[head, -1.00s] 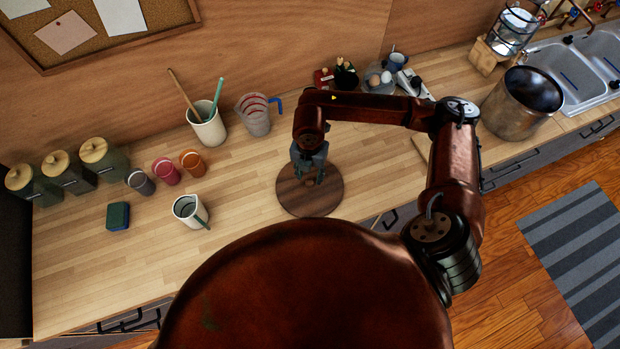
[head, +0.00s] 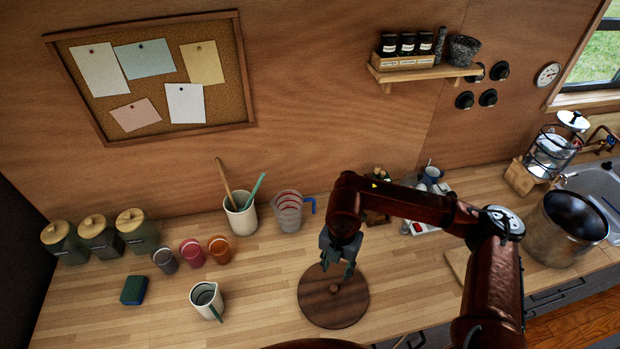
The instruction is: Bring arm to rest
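My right arm comes in from the lower right and bends over the wooden counter. My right gripper (head: 338,268) points down above a round dark wooden board (head: 332,312). Its fingers are apart with nothing between them. My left gripper is out of view.
A white jug (head: 206,298), a utensil crock (head: 241,216) and a measuring cup (head: 288,212) stand left of the arm. Cups and lidded jars (head: 138,236) are further left. A large pot (head: 566,230) stands right, by the sink.

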